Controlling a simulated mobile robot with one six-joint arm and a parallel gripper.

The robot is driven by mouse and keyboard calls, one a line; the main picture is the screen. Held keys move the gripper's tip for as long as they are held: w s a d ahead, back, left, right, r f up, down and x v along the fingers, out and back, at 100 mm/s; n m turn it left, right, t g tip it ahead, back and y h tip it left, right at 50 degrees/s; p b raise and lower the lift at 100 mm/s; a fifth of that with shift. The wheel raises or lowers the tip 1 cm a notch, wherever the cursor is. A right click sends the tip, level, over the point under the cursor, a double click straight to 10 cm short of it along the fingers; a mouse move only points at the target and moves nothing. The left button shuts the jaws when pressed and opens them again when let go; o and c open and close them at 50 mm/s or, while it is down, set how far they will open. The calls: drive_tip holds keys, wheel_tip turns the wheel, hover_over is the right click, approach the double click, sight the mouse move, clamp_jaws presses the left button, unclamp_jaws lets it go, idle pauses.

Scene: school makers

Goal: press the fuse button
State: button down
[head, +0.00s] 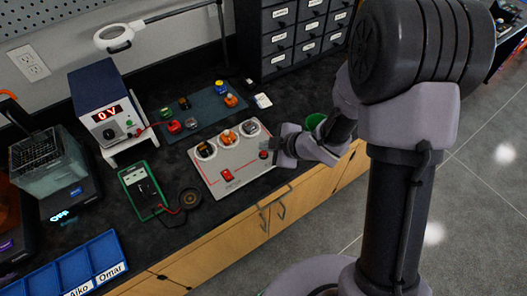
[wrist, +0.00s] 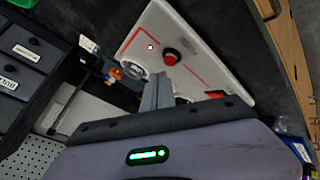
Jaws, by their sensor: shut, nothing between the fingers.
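A pale panel (head: 240,182) lies on the dark bench, with a thin red line on its face. A round red button (head: 263,154) sits near its right edge; it shows clearly in the wrist view (wrist: 170,56), raised on a dark collar. I take it for the fuse button; no label is readable. A red rocker switch (head: 227,175) is on the panel's front part. My gripper (head: 270,147) is shut and empty, close to the red button. In the wrist view its fingertips (wrist: 160,77) appear just below the button; I cannot tell whether they touch it.
A meter in a green case (head: 143,188) and a power supply (head: 103,108) stand left. A dark drawer cabinet (head: 292,35) stands behind. A green cup (head: 316,121) is beyond my gripper.

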sight(266, 158)
drive_tip(key=shift+f+b, duration=0.35)
drive_tip(key=shift+f, duration=0.1)
drive_tip(key=shift+f+b, duration=0.45)
idle(0.5)
drive_tip(key=shift+r+p, duration=0.85)
drive_tip(key=shift+r, duration=0.1)
wheel_tip(266, 158, up, 5)
drive_tip(key=p, duration=0.4)
idle(0.3)
